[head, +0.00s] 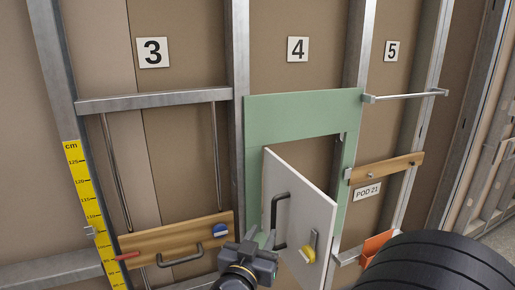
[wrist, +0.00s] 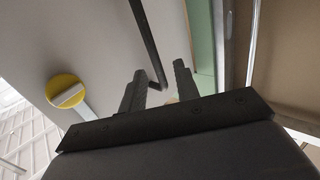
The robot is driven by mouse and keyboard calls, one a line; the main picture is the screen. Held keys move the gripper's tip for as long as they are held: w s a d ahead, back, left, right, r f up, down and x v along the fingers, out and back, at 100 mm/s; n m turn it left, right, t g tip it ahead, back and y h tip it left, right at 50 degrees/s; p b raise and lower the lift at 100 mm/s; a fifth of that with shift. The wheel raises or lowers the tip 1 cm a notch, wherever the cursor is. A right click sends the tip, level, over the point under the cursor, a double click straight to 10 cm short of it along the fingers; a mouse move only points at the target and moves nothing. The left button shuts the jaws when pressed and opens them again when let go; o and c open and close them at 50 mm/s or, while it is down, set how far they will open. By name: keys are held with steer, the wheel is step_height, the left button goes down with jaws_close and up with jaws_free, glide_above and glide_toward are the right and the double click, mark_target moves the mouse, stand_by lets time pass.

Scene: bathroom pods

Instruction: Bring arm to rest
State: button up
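My gripper (head: 262,240) is at the lower middle of the head view, in front of the lower left part of a white door. The white door (head: 304,208) stands ajar in a green frame (head: 290,110) under the sign 4. A dark bar handle (head: 278,222) is on the door, and in the wrist view the handle (wrist: 147,45) lies beyond the fingers. Whether a finger touches it I cannot tell.
The door carries a yellow knob (head: 308,255), also in the wrist view (wrist: 65,92). A wooden board (head: 160,243) with a handle and blue knob is left. A yellow ruler (head: 88,200) stands far left.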

mark_target(272, 221)
steer(key=x, duration=0.6)
steer(key=shift+w, duration=0.35)
steer(key=shift+s, duration=0.1)
steer(key=v, duration=1)
steer(key=x, duration=1)
steer(key=shift+d, duration=0.15)
steer(key=shift+d+f+y, duration=0.15)
steer(key=shift+f+y, duration=0.05)
steer(key=shift+y, duration=0.1)
steer(key=shift+d+r+n+b, duration=0.15)
steer(key=shift+n+b, duration=0.15)
steer(key=shift+y, duration=0.3)
